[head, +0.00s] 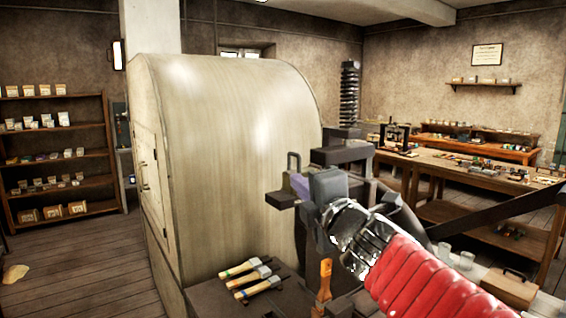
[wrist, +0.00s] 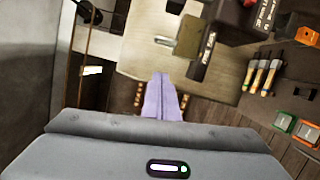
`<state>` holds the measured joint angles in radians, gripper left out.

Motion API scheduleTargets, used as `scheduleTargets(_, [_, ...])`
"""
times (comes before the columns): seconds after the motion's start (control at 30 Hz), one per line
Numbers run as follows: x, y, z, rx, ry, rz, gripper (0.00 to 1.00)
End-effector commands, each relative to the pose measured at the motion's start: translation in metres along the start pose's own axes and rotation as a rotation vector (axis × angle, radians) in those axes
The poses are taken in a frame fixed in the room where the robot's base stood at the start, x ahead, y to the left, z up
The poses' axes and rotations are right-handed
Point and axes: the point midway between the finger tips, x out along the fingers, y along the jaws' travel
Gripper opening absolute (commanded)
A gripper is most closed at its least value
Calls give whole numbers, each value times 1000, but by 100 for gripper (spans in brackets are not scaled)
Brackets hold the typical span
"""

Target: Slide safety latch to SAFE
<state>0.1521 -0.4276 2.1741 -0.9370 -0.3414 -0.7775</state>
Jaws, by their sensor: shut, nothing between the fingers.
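My gripper (wrist: 160,76) shows its two pale purple fingers pressed together, with nothing between them. In the head view its fingers (head: 299,186) point left, beside a dark grey block with an upright loop (head: 293,163). In the wrist view, a grey-green block with a small light pin (wrist: 184,42) lies ahead of the fingertips, apart from them. It may be the safety latch, but I cannot tell for sure. A dark plate with pale lettering (wrist: 208,46) is just right of it; the words are too small to read. My arm hides part of the press in the head view.
A large cream rounded cabinet (head: 230,150) stands left of my gripper. A workbench with small items (head: 450,165) is at the right, shelves (head: 55,150) at the left.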

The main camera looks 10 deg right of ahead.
Motion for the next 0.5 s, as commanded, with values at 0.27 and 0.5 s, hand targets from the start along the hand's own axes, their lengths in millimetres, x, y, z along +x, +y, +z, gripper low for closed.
scheduleTargets(0.27, [4, 7, -6, -67, 34, 25, 0])
scheduleTargets(0.5, [5, 6, -6, -66, 34, 23, 0])
